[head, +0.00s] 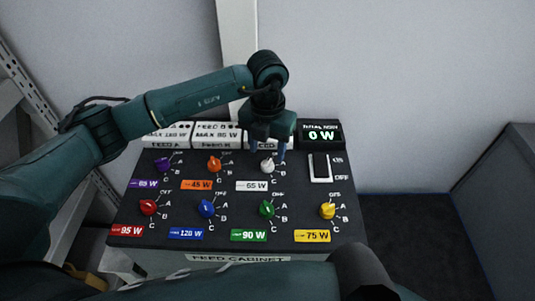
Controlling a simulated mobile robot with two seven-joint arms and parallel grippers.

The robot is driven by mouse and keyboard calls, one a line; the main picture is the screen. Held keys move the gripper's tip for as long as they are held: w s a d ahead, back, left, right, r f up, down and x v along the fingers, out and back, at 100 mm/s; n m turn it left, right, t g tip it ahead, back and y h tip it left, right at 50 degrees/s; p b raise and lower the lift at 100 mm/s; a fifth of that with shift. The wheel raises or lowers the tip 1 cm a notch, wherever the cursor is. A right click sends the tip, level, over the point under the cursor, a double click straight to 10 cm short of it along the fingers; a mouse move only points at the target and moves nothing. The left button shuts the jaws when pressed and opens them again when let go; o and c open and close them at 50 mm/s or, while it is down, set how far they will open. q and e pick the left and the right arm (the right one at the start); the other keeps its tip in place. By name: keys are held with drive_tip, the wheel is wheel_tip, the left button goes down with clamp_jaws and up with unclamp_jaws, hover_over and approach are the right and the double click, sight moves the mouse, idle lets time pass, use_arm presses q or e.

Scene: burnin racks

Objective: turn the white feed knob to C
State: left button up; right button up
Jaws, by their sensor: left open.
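The white feed knob (267,166) is in the top row of the dark panel, above the white 65 W label (265,186). Letters for its positions stand to its right, with C at the lower right. Which position it points to is too small to tell. My left gripper (268,152) hangs over this knob from above, with its fingers open on either side of the knob's upper part. Whether they touch it I cannot tell. My right gripper is not in view; a dark arm part of mine crosses the bottom edge.
Neighbouring knobs are orange (214,164), purple (162,165), green (267,209), blue (207,209), red (148,207) and yellow (327,211). The display (321,134) reads 0 W. Feed signs line the back edge, before a wall.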

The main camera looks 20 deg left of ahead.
sight(267, 161)
use_arm(q)
wheel_tip(267, 161, down, 4)
drive_tip(key=shift+r, duration=0.2)
drive_tip(key=shift+f, duration=0.35)
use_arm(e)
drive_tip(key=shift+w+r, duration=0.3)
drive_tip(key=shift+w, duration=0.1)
use_arm(q)
drive_tip(key=shift+c, duration=0.2)
drive_tip(key=c, duration=0.9)
drive_tip(key=shift+c, duration=0.2)
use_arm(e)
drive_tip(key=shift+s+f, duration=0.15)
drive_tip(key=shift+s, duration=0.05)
